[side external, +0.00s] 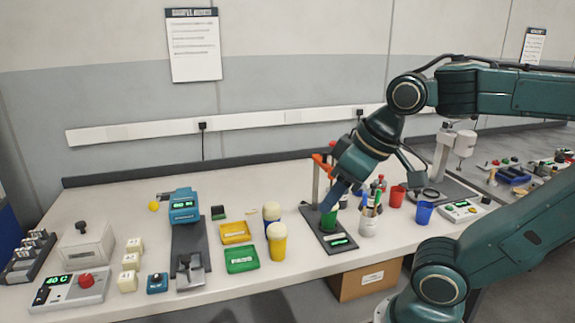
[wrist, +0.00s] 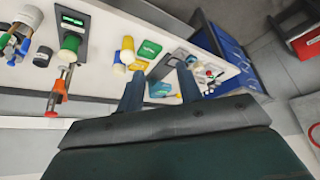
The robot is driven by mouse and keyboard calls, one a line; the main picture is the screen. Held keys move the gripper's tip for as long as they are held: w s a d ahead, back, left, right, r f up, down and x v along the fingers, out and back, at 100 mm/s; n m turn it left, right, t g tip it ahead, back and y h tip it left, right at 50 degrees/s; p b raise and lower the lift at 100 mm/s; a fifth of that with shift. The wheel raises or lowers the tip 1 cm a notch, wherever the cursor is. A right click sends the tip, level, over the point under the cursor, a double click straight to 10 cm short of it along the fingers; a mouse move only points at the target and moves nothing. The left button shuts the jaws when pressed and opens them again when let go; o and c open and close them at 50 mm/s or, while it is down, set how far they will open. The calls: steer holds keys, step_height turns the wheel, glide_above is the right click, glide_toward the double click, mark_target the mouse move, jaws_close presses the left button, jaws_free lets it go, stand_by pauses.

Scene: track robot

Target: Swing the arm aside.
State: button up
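My gripper (side external: 332,195) hangs over the bench, its dark blue fingers angled down by a black stand with an orange-red upright (side external: 317,178). In the side view the fingertips overlap a green cylinder (side external: 328,219) on that stand; contact cannot be judged there. In the wrist view my gripper (wrist: 159,82) has its two fingers well apart with nothing held between them. The green cylinder (wrist: 70,44) shows there off to the left, clear of the fingers. My arm reaches in from the right of the side view.
A pot of pens (side external: 368,224), a blue cup (side external: 424,213) and a red cup (side external: 397,196) stand right of the stand. A yellow cup (side external: 277,246), trays and a teal device (side external: 184,206) are to its left. The wall is behind; air above the left bench is free.

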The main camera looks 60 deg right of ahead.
steer(key=w+d+r+m+g, duration=0.1)
steer(key=w+d+r+m, duration=0.1)
steer(key=w+d+r, duration=0.4)
steer(key=m+g, duration=0.4)
steer(key=m, duration=0.3)
glide_above(325, 153)
steer(key=shift+d+f, duration=0.2)
steer(key=shift+f, duration=0.15)
steer(key=shift+f, duration=0.1)
steer(key=shift+f, duration=6.8)
jaws_close()
